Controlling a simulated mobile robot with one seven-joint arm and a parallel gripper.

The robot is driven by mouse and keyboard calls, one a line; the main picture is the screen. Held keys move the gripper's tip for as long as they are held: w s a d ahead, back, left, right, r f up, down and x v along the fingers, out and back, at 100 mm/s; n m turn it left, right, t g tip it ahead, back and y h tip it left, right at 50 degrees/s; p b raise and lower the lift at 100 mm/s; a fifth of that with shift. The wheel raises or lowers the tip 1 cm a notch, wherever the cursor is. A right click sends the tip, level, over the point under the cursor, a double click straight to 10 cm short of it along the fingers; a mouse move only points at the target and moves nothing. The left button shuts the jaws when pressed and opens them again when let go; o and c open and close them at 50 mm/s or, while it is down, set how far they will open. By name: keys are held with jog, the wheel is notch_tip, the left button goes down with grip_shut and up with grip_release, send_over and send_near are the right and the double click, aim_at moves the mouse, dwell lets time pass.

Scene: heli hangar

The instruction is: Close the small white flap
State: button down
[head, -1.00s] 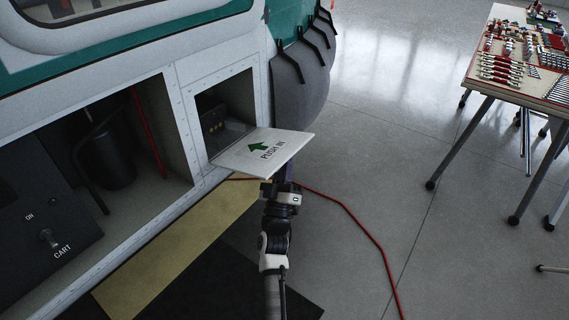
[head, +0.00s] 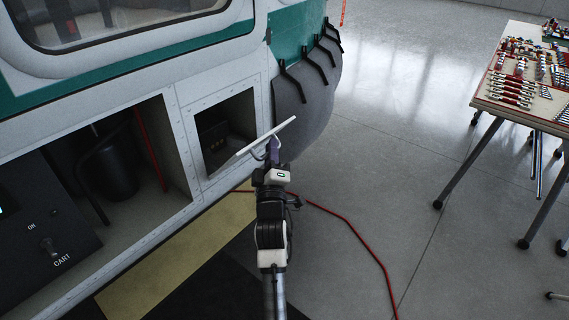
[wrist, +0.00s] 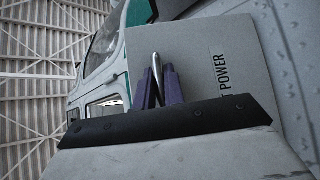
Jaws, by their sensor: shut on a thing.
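The small white flap (head: 266,138) hangs at the lower edge of a square opening (head: 214,130) in the white helicopter side. It is tilted partly up, seen almost edge-on in the head view, with the opening still uncovered. In the wrist view its outer face (wrist: 205,62) is grey-white with partly hidden lettering ending in "POWER". My gripper (head: 274,152) is at the flap's outer side. In the wrist view its purple fingers (wrist: 157,88) are shut on a thin metal handle (wrist: 155,62) at the flap.
A larger open bay (head: 135,165) with a black cylinder and a "CART" switch panel (head: 40,225) lies left of the opening. A red cable (head: 345,218) runs over the floor. A tool table (head: 520,95) stands at the right.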

jog(key=shift+n, duration=0.3)
jog(key=w+a+r+p, duration=0.1)
jog(key=r, duration=0.1)
jog(key=w+a+r+p, duration=0.2)
jog(key=a+r, duration=0.1)
jog(key=shift+r, duration=0.3)
jog(key=shift+w+a+r+n+g+y+p, duration=0.2)
jog(key=shift+a+n+g+y+p, duration=0.15)
jog(key=shift+p, duration=0.7)
jog(key=shift+w+a+f+n+g, duration=0.15)
jog(key=shift+w+a+n+g, duration=0.15)
jog(key=shift+a, duration=0.25)
jog(key=shift+w+a+r+b, duration=0.25)
jog(key=shift+w+a+b, duration=0.25)
jog(key=shift+a, duration=0.15)
jog(key=shift+w+a+r+b, duration=0.2)
jog(key=shift+w+a+b, duration=0.2)
jog(key=shift+a, duration=0.2)
jog(key=c, duration=1.8)
grip_release()
jog(key=shift+r, duration=0.1)
jog(key=shift+o, duration=0.2)
